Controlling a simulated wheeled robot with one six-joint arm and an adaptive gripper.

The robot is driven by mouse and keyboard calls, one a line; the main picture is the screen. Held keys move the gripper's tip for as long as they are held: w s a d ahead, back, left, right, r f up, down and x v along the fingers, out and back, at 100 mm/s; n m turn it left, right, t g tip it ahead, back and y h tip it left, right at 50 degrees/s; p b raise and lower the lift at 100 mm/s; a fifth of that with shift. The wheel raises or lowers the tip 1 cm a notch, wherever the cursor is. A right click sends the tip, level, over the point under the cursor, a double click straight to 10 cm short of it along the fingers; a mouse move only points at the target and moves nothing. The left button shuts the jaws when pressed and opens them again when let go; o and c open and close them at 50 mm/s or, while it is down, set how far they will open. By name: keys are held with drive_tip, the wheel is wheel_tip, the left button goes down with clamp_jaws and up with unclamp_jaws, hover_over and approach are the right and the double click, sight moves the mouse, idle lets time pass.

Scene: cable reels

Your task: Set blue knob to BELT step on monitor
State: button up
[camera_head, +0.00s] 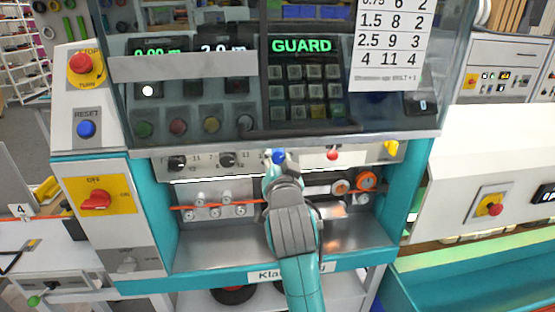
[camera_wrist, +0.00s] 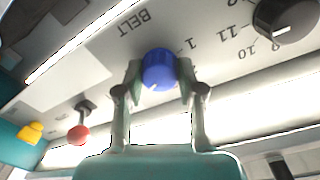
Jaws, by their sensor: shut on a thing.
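The blue knob (camera_head: 279,156) sits on the sloping grey control strip under the glass hood. In the wrist view the blue knob (camera_wrist: 158,66) stands between my two fingertips, with the printed word BELT above it and a number 1 beside it. A small pale mark shows on its lower edge. My gripper (camera_head: 281,165) is shut on the blue knob; in the wrist view both fingers of my gripper (camera_wrist: 159,74) touch its sides. The monitor (camera_head: 302,46) reads GUARD in green. A paper table (camera_head: 390,45) of numbers hangs on the right; its bottom line is hard to read.
Black numbered knobs (camera_head: 227,160) sit left of the blue one. A red-tipped lever (camera_head: 332,155) and a yellow knob (camera_head: 391,148) are to the right. The glass hood (camera_head: 200,100) hangs close above the strip. A red wire (camera_head: 222,205) runs below.

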drive_tip(key=m, duration=0.6)
drive_tip(key=shift+m, duration=0.3)
idle(0.4)
drive_tip(key=o, duration=1.1)
drive_tip(key=shift+o, duration=0.2)
drive_tip(key=s, duration=1.2)
drive_tip(key=shift+d, duration=0.3)
